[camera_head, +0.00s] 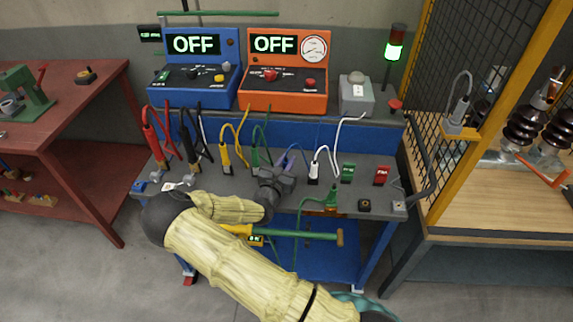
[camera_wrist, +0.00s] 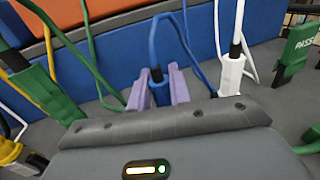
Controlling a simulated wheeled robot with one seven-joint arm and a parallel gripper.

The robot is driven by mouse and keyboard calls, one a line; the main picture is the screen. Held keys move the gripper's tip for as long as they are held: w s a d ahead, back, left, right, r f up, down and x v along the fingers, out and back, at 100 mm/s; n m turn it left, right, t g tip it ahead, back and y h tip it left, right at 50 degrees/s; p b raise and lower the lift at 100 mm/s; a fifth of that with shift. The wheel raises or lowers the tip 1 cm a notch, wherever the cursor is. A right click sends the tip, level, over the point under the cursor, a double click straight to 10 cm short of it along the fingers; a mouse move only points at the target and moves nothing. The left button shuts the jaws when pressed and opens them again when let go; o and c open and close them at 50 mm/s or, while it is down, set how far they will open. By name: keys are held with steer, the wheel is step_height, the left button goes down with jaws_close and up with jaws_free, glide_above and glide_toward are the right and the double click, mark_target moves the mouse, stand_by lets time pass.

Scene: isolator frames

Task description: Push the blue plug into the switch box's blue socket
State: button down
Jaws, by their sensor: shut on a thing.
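My gripper (camera_head: 281,170) is over the middle of the grey bench. In the wrist view its two purple fingers (camera_wrist: 159,88) are shut on the blue plug (camera_wrist: 157,75), which stands roughly upright with its dark top and blue cable above them. In the head view the gripper hides the plug, and only its blue cable (camera_head: 297,150) shows. The plug's lower end is hidden, so I cannot tell whether it is in a socket. I make out no blue socket. Blue and orange consoles (camera_head: 192,75) (camera_head: 287,75) reading OFF stand behind; I cannot tell which thing is the switch box.
A white plug (camera_wrist: 232,75) stands close to the right of my gripper, and a green plug (camera_wrist: 50,98) to the left. Yellow, black and red plugs stand farther left. Green and red tags (camera_head: 347,172) (camera_head: 382,175) stand right. Loose cables loop above the bench.

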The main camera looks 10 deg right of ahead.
step_height(320, 180, up, 10)
steer(key=shift+f, duration=0.1)
stand_by(0.4)
stand_by(0.4)
